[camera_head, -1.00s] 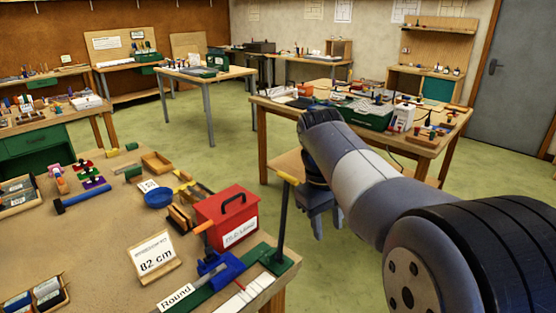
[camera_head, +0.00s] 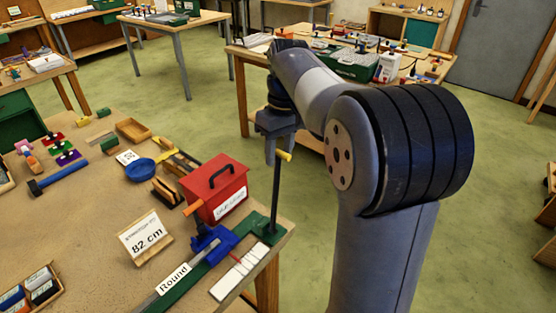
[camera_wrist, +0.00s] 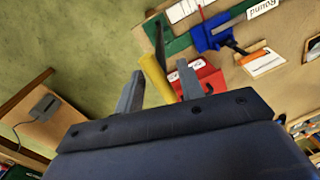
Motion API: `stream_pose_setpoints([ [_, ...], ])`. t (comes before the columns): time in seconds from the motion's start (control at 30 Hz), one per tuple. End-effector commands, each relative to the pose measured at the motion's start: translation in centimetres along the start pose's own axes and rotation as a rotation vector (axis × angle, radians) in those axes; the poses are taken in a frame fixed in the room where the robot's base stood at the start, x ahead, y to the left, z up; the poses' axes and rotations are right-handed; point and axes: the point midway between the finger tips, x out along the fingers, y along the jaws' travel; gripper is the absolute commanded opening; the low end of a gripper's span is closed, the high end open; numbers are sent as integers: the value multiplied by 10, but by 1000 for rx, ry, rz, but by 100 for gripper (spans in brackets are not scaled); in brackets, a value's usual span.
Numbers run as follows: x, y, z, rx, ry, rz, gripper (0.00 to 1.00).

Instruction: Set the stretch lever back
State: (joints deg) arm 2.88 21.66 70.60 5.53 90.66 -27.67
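The stretch lever (camera_head: 276,195) is a dark upright rod with a yellow grip (camera_head: 284,156) on top. It stands at the right end of a green bench fixture (camera_head: 262,228) at the table corner. My gripper (camera_head: 278,150) is at the lever's top. In the wrist view my gripper (camera_wrist: 160,78) has its fingers apart, with the yellow grip (camera_wrist: 156,80) between them and gaps showing. Contact cannot be told. A blue clamp (camera_head: 212,240) sits on the fixture, beside a strip labelled "Round" (camera_head: 172,282).
A red box (camera_head: 215,190) with a black handle stands close left of the lever. An "82 cm" sign (camera_head: 146,238) stands further left, and a white scale strip (camera_head: 240,270) lies in front. Open floor lies right of the table; another cluttered table (camera_head: 245,60) stands behind.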

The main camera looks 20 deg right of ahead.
Motion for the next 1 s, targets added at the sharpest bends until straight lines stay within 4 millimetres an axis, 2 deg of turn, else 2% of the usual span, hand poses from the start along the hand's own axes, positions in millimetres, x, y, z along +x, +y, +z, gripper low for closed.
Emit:
stream_pose_setpoints([
  [0.1, 17, 0, 0, 0, -2, -1, 37],
  [0.23, 27, 0, 0, 0, 0, 0, 37],
  [0.57, 31, 0, 0, 0, 1, 1, 37],
  [1.0, 31, 0, 0, 1, 0, 1, 1],
])
